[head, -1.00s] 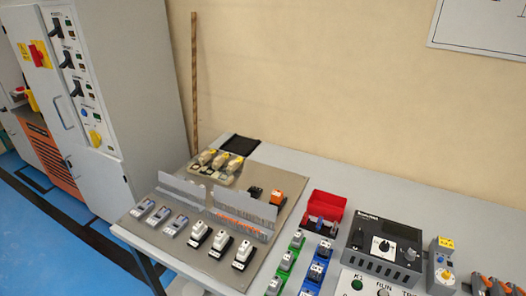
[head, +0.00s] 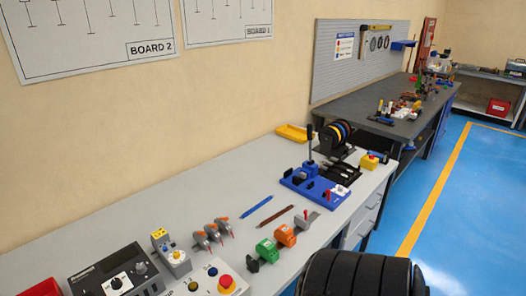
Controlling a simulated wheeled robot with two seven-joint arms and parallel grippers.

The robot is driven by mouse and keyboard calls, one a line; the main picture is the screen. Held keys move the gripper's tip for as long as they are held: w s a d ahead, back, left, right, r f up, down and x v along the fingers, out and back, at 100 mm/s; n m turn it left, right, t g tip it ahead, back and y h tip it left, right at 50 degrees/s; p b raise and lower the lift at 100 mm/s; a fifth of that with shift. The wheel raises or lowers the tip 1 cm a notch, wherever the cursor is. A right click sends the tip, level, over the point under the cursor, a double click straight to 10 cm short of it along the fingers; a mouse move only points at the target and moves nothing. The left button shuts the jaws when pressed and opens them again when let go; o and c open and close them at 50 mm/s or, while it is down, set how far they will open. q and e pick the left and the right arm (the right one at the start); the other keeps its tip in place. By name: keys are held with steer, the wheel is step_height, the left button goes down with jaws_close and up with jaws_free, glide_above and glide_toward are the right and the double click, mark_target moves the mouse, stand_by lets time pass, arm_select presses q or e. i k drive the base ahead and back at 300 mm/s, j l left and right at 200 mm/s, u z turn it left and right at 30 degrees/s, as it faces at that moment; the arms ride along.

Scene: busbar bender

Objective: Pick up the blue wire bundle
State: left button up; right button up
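The blue wire bundle (head: 257,207) looks like a thin, straight blue strip. It lies flat on the light grey bench (head: 190,195), slanting up to the right, near the middle of the head view. Nothing covers it. A similar brown-red strip (head: 275,216) lies just to its right, apart from it. Neither of my grippers is in view.
Grey-orange tools (head: 212,234) lie left of the strips. Green (head: 267,250) and orange (head: 285,235) blocks stand in front. A blue-based bending tool (head: 315,185) and a wire spool rack (head: 335,138) stand to the right. The bench behind the strips is bare.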

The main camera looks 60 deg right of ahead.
mark_target(248, 213)
steer(key=l+z, duration=0.1)
steer(key=z, duration=1.55)
steer(key=i+j+z, duration=0.25)
steer(key=i+z, duration=0.15)
steer(key=i, duration=0.1)
